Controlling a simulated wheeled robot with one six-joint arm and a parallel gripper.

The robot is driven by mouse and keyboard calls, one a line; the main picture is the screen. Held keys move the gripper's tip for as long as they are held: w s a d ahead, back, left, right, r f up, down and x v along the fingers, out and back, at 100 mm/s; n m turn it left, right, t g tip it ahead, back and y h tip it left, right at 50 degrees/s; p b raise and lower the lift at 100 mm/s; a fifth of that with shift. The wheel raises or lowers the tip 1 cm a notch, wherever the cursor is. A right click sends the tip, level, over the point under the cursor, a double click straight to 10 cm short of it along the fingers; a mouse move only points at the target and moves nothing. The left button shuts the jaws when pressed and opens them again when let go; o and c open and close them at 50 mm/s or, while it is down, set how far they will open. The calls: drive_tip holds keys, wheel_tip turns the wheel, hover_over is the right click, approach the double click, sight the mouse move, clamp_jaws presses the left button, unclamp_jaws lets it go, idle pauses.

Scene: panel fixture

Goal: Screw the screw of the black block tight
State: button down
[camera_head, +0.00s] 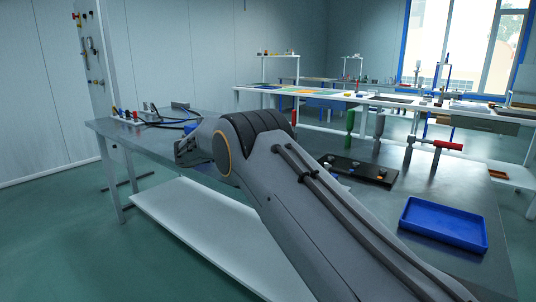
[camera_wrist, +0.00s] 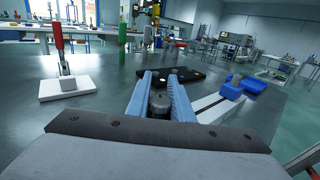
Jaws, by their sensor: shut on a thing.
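In the wrist view the two blue-grey fingers of my gripper (camera_wrist: 159,77) point away over the table, close to each other. A dark, round-topped piece (camera_wrist: 158,103) sits between them, and the fingers are shut on it. It looks like the screw, but its lower part is hidden. I cannot make out the black block under it. A flat black panel (camera_wrist: 188,75) lies beyond the fingertips. In the head view my arm covers the middle of the table and my fingers cannot be made out.
In the head view a black panel with small knobs (camera_head: 358,170) and a blue tray (camera_head: 443,223) lie on the right of the table. The wrist view shows a red-handled clamp on a white block (camera_wrist: 68,87) at left and a blue piece (camera_wrist: 231,91) at right.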

drive_tip(key=shift+s+g, duration=0.1)
drive_tip(key=shift+g, duration=0.2)
drive_tip(key=c, duration=1.6)
unclamp_jaws()
drive_tip(key=shift+o, duration=0.2)
drive_tip(key=shift+b, duration=0.35)
